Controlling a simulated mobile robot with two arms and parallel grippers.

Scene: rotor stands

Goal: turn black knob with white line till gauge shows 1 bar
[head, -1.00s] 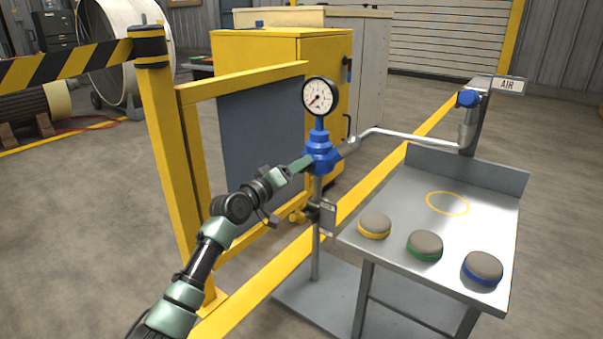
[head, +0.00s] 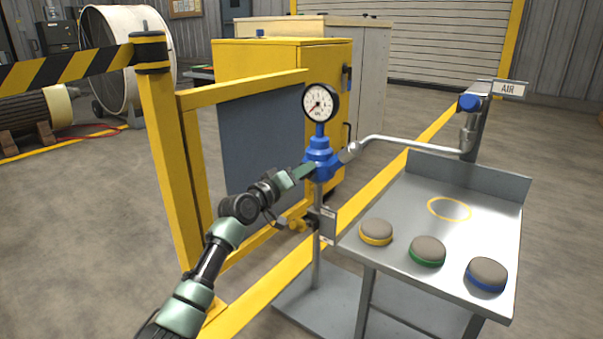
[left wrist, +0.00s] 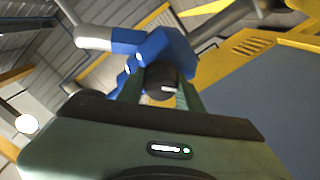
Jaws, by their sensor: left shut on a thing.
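The black knob (left wrist: 161,79) sits on the front of the blue regulator body (left wrist: 165,50) in the left wrist view. A short white line shows on it. My left gripper (left wrist: 163,88) has its green fingers on both sides of the knob and is shut on it. In the head view my left gripper (head: 302,174) reaches the blue regulator (head: 321,160) from the left and hides the knob. The round white gauge (head: 320,103) stands on top of the regulator. Its red needle points to the lower left; the numbers are too small to read. My right gripper is not in view.
A metal pipe (head: 410,141) runs right from the regulator to a post with an AIR sign (head: 508,88). A steel table (head: 408,208) at right bears three round pads with yellow, green and blue rims. A yellow barrier post (head: 170,160) stands left of my arm.

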